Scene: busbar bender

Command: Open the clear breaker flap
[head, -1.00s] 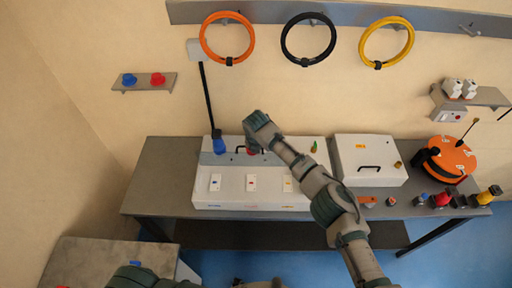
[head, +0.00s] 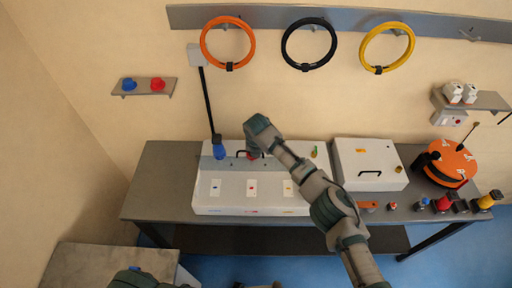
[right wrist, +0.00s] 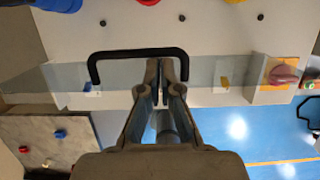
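The white breaker box (head: 232,207) stands on the table, with several labelled breakers (head: 252,188) on its front. In the right wrist view, a see-through grey band, the clear flap (right wrist: 230,75), crosses the box. A black bar handle (right wrist: 125,52) shows against it; part of the handle also shows in the head view (head: 240,153). My right gripper (right wrist: 165,72) is at the handle's right half, its fingers nearly together with a narrow gap. Whether they touch the handle or sit behind its bar, I cannot tell. In the head view my arm hides its fingertips.
A second white box (head: 365,160) with a handle stands to the right. Further right are an orange reel (head: 451,163) and several coloured connectors (head: 443,204). A blue plug (head: 218,151) stands near the box's back left. Rings (head: 228,43) hang on the wall. The table's left end is bare.

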